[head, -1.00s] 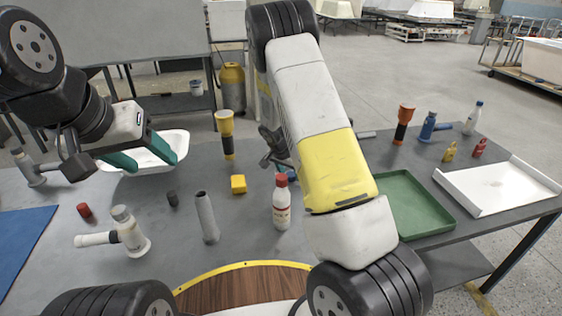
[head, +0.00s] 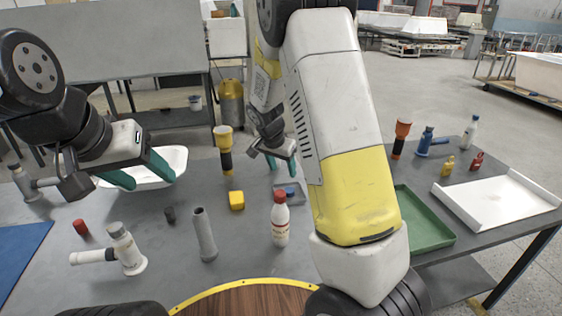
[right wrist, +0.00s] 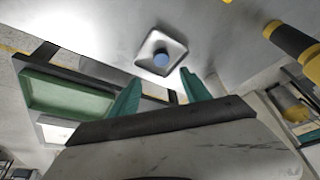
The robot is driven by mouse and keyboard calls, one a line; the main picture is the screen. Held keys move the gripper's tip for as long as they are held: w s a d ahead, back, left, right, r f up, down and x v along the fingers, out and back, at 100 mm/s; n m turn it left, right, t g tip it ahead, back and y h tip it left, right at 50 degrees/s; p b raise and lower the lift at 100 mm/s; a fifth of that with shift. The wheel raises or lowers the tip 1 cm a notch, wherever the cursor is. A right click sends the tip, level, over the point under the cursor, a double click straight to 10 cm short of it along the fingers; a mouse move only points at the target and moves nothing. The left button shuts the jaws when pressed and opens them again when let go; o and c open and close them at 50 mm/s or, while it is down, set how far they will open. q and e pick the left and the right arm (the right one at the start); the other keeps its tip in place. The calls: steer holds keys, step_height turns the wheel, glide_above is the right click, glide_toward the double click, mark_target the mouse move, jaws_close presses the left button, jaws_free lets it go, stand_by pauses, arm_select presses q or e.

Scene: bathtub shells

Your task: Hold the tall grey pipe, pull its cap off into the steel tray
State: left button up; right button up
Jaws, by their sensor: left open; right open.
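The tall grey pipe (head: 204,236) stands upright on the table, and its top looks open and hollow. No gripper touches it. The small square steel tray (right wrist: 177,47) is in the right wrist view, with a round blue cap (right wrist: 161,58) inside it. In the head view the tray (head: 300,199) is partly hidden by my right arm. My right gripper (head: 281,165) is open and empty just behind and above the tray; its fingers also show in the right wrist view (right wrist: 160,78). My left gripper (head: 154,184) is open and empty, over the white basin, behind and left of the pipe.
A yellow-topped torch (head: 224,150) stands behind. A green tray (head: 432,238) and white tray (head: 500,192) are at right.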

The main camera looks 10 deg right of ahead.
steer(key=s+r+n+y, duration=0.3)
steer(key=s+r, duration=1)
steer(key=r, duration=0.1)
steer(key=s+r+n+t, duration=0.1)
steer(key=s+r+n, duration=0.1)
steer(key=s, duration=0.3)
steer(key=s+a+r+n+t+y, duration=0.1)
steer(key=s+r+n, duration=0.1)
steer(key=s, duration=0.3)
steer(key=s+r+n+y, duration=0.1)
steer(key=s+r+n, duration=0.1)
steer(key=s, duration=0.3)
steer(key=shift+s+a+r+t, duration=0.15)
steer(key=shift+s+r+t, duration=0.25)
steer(key=shift+r, duration=0.1)
